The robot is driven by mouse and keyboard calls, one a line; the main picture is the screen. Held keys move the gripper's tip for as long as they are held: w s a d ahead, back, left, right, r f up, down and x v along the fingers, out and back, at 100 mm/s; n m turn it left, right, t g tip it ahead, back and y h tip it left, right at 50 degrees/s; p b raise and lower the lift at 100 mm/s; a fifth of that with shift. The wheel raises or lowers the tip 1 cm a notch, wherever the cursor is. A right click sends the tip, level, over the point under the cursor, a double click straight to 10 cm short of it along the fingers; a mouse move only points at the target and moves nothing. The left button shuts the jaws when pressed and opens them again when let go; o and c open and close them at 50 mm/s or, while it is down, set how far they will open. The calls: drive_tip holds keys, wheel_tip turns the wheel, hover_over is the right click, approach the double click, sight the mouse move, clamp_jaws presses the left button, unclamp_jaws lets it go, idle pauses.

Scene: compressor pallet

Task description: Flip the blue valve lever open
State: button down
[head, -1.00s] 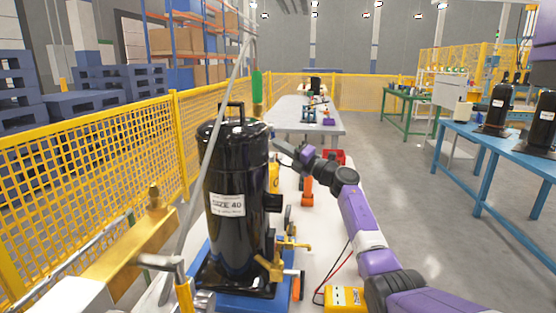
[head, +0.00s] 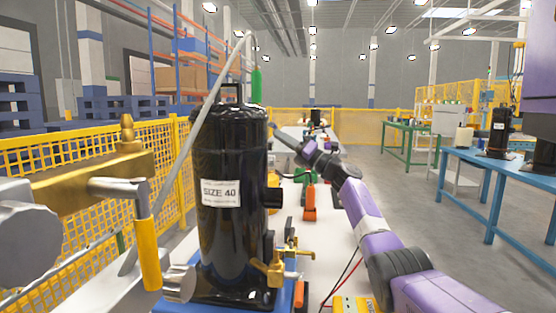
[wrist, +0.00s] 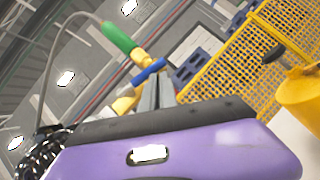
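The blue valve lever (wrist: 148,70) shows in the wrist view, a short blue bar across a yellow-brass valve (wrist: 140,58) under a green hose end (wrist: 118,38). In the head view the green piece (head: 256,84) hangs above and behind the black compressor (head: 230,160); the lever cannot be made out there. My gripper (wrist: 158,78) points toward the lever, its two grey fingers close together with nothing visible between them. The fingertips look just below the lever in the picture; I cannot tell whether they touch it. In the head view my gripper (head: 274,128) is right of the compressor.
A grey hose (head: 205,105) arches over the compressor. A brass fitting with a yellow-gripped handle (head: 148,255) stands close at left. A yellow mesh fence (head: 90,155) runs along the left. A blue table (head: 480,165) stands at right, with open floor before it.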

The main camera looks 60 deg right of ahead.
drive_tip(key=shift+w+d+r, duration=0.2)
drive_tip(key=shift+d+r, duration=0.1)
drive_tip(key=shift+r, duration=0.25)
drive_tip(key=shift+d+r, duration=0.1)
drive_tip(key=shift+r, duration=0.15)
drive_tip(key=shift+f, duration=0.15)
